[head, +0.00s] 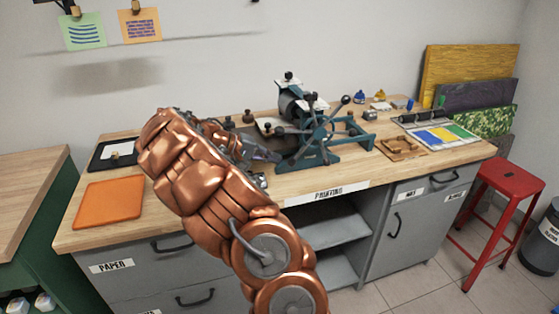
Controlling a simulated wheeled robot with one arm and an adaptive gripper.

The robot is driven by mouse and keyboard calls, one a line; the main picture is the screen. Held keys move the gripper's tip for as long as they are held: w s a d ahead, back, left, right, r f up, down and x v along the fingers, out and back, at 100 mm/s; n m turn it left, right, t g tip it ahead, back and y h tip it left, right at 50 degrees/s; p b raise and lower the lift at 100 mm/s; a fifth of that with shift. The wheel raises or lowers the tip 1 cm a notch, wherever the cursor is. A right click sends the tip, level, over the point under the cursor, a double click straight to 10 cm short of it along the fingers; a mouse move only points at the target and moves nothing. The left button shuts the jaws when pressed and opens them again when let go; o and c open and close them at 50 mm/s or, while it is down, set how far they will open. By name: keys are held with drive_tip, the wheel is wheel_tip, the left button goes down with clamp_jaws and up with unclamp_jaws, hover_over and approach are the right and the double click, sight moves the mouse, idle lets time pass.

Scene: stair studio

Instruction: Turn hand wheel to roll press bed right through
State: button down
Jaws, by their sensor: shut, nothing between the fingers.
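A teal press (295,105) stands on the wooden bench, with a dark roller across its middle. Its hand wheel (318,132), on the near side, has spokes with dark ball knobs; one spoke points up and right. The flat bed (272,127) shows to the left of the roller, partly behind my arm. The teal side frame reaches out to the right, past the wheel. My gripper (268,157) is shut and empty, just left of the wheel and low against the near side of the press. Its fingertips are small here, and I cannot tell whether they touch the wheel.
An orange mat (108,199) and a black tray (112,155) lie at left. A wooden block (401,147) and a colour chart (441,136) lie right of the press. Small pots stand behind it. A red stool (503,190) stands right of the bench.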

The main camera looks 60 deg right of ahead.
drive_tip(key=w+a+r+t+b, duration=0.1)
drive_tip(key=w+a+r+b, duration=0.2)
drive_tip(key=w+a+r, duration=0.2)
drive_tip(key=shift+a+r+n, duration=0.3)
drive_tip(key=shift+a+r, duration=0.2)
drive_tip(key=shift+a, duration=1.15)
drive_tip(key=shift+p+x, duration=1.2)
drive_tip(key=shift+x, duration=5.75)
drive_tip(key=shift+w+d, duration=0.1)
drive_tip(key=shift+d, duration=0.1)
